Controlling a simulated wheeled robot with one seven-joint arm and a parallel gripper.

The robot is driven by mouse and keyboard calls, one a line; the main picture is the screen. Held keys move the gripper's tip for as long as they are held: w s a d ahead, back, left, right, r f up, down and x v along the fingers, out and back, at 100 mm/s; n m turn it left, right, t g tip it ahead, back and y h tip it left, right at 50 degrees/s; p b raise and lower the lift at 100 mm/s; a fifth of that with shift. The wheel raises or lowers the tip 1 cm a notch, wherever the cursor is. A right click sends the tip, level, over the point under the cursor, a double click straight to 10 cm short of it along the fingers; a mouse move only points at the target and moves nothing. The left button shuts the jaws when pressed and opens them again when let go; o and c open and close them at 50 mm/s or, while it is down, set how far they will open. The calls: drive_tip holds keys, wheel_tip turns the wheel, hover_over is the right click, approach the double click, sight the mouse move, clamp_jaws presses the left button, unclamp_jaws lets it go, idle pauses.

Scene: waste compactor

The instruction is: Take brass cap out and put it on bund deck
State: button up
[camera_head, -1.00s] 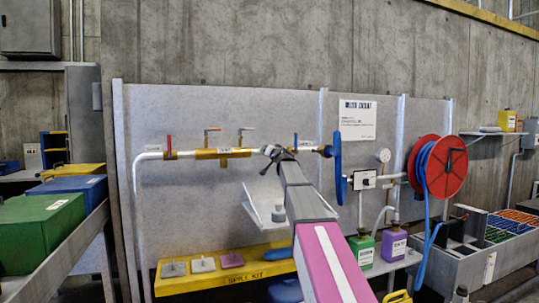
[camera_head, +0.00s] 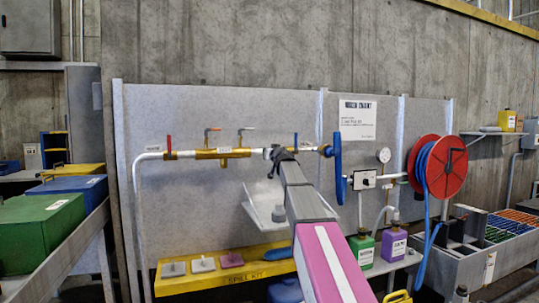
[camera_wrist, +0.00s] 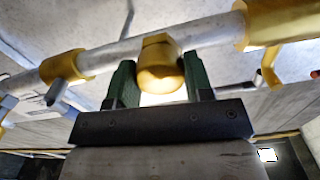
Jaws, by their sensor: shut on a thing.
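The brass cap (camera_wrist: 159,72) is a rounded golden knob on the underside of the white pipe (camera_wrist: 205,37) in the wrist view. My gripper (camera_wrist: 160,80) has its green fingers on both sides of the cap and is shut on it. The cap still appears to be against the pipe. In the head view my gripper (camera_head: 278,154) is at the pipe right of the brass manifold (camera_head: 225,153), and my arm hides the cap. No surface is readably marked as the bund deck.
A tilted white tray (camera_head: 258,212) hangs below the pipe. A yellow spill kit shelf (camera_head: 235,276) holds small blocks. Green (camera_head: 362,250) and purple (camera_head: 394,243) bottles stand on a grey ledge right of my arm. A blue handwheel (camera_head: 338,168) and red hose reel (camera_head: 440,167) are close by.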

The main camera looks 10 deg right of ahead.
drive_tip(key=shift+n, duration=0.3)
drive_tip(key=n, duration=0.3)
drive_tip(key=shift+n, duration=0.9)
drive_tip(key=n, duration=0.2)
drive_tip(key=shift+n, duration=1.6)
drive_tip(key=shift+n, duration=0.7)
drive_tip(key=n, duration=0.3)
drive_tip(key=shift+n, duration=0.4)
